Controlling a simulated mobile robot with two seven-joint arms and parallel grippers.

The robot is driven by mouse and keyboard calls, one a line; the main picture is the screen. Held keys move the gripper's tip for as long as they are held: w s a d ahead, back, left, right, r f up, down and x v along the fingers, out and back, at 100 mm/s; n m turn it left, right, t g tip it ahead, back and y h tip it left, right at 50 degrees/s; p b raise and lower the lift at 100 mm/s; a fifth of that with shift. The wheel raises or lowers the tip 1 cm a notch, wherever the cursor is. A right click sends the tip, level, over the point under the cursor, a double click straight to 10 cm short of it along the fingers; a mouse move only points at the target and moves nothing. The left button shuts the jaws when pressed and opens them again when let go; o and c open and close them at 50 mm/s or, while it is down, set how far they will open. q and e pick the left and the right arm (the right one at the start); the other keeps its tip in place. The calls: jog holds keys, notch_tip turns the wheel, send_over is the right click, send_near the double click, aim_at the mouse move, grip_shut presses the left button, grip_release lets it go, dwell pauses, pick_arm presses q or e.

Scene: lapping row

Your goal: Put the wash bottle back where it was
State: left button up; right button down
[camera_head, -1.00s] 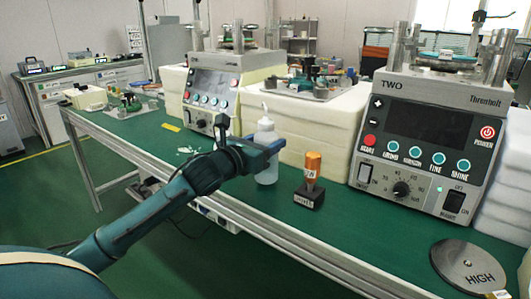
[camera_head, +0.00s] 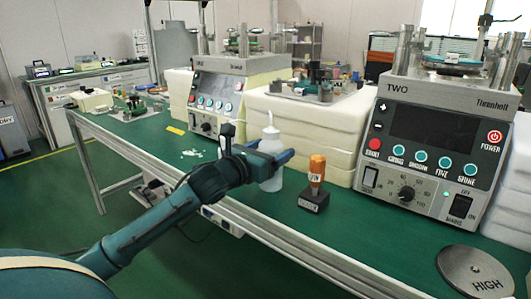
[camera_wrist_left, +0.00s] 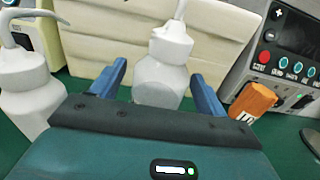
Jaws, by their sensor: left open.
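A white wash bottle (camera_head: 270,181) with a bent spout stands upright on the green bench top, left of an orange-handled tool on a dark block. My left gripper (camera_head: 271,158) is open, with its blue fingers on either side of the bottle's body. In the left wrist view the bottle (camera_wrist_left: 160,80) lies between the open fingers (camera_wrist_left: 161,88), with visible gaps at both sides. A second white bottle (camera_wrist_left: 28,88) with a bent spout stands left of my gripper there. In the head view it is mostly hidden behind my arm. My right gripper is not in view.
The orange-handled tool (camera_head: 316,180) stands close to the right of the bottle. White foam blocks (camera_head: 300,132) are behind. A control unit marked TWO (camera_head: 440,150) and a round HIGH plate (camera_head: 476,270) are at the right. The bench front is clear.

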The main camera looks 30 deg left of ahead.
pick_arm(q)
jog(key=s, duration=1.2)
jog(key=shift+a+p, duration=0.45)
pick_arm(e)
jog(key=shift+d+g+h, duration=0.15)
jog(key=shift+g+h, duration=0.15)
pick_arm(q)
jog(key=shift+r, duration=0.1)
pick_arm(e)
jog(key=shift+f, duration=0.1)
pick_arm(q)
jog(key=s+d+f+n+g+h, duration=0.1)
jog(key=s+d+f+n, duration=0.2)
jog(key=d+f+n, duration=0.3)
jog(key=s+d+f+n+g+h, duration=0.1)
jog(key=s+d+f+n, duration=0.2)
jog(key=f+n, duration=0.45)
jog(key=s+d+f+n+h, duration=0.1)
jog(key=s+d+f+n, duration=0.1)
jog(key=d+n, duration=0.6)
jog(key=s+d+f+n+h, duration=0.1)
jog(key=s+d+f+n, duration=0.2)
jog(key=n, duration=0.7)
jog(key=s+d, duration=0.2)
jog(key=d, duration=0.2)
jog(key=shift+s+d+g, duration=0.3)
jog(key=shift+d+g, duration=0.1)
